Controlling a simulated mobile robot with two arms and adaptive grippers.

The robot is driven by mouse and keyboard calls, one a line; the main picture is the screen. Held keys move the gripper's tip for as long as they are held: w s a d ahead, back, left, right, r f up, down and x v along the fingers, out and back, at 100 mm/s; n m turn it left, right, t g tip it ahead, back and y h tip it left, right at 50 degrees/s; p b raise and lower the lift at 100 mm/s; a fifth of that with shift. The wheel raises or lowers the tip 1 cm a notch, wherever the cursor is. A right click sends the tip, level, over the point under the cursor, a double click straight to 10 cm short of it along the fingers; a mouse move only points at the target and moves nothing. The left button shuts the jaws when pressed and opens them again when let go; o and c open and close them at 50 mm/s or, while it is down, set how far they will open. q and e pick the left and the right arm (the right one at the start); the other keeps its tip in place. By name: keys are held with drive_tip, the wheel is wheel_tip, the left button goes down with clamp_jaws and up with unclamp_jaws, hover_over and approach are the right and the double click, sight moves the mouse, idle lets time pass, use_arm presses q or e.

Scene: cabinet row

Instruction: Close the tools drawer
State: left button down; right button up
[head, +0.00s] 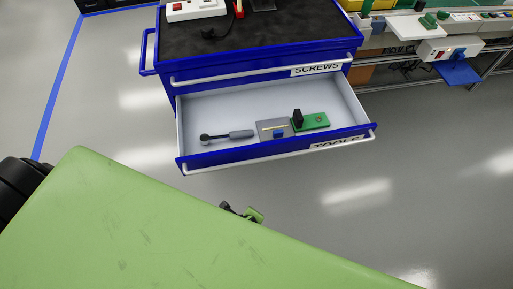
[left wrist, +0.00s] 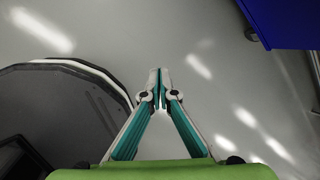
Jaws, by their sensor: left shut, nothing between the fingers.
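The tools drawer (head: 200,164), blue-fronted with a white handle bar and a TOOLS label, is pulled well out of the blue cabinet (head: 262,72) in the head view. Inside lie a ratchet-like tool (head: 228,135), a grey plate (head: 265,130) and a green board (head: 316,121). My left gripper (left wrist: 159,73) is shut and empty in the left wrist view, over bare floor and apart from the blue cabinet or drawer (left wrist: 287,20) at upper right. In the head view my green arm hides most of this gripper. My right gripper is not in view.
The SCREWS drawer (head: 270,75) above is shut. A power strip (head: 196,9) lies on the dark cabinet top. A workbench (head: 425,25) with a switch box (head: 450,49) stands at upper right. Grey floor is clear in front and right of the open drawer.

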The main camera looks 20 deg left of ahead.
use_arm(q)
drive_tip(key=w+d+r+m+t+y+p, duration=0.1)
drive_tip(key=w+r+m, duration=0.25)
drive_tip(key=r, duration=0.45)
drive_tip(key=w+r+m+t+y, duration=0.1)
drive_tip(key=w+r+m, duration=0.2)
drive_tip(key=w+r, duration=0.35)
drive_tip(key=m+t+y, duration=0.1)
drive_tip(key=m+t, duration=0.1)
drive_tip(key=m, duration=0.1)
approach(255, 149)
drive_tip(key=shift+n, duration=0.35)
drive_tip(key=x, duration=0.6)
drive_tip(key=shift+d+f, duration=0.1)
drive_tip(key=shift+f, duration=0.4)
drive_tip(key=shift+w+a+r, duration=0.15)
drive_tip(key=shift+w+a, duration=0.15)
drive_tip(key=shift+w, duration=0.15)
drive_tip(key=w+a, duration=0.6)
drive_tip(key=w, duration=0.4)
drive_tip(key=w+a+b, duration=0.1)
drive_tip(key=w+a, duration=0.6)
drive_tip(key=w, duration=0.2)
drive_tip(key=shift+w+a+b, duration=0.3)
drive_tip(key=shift+w, duration=0.05)
drive_tip(key=shift+d, duration=0.1)
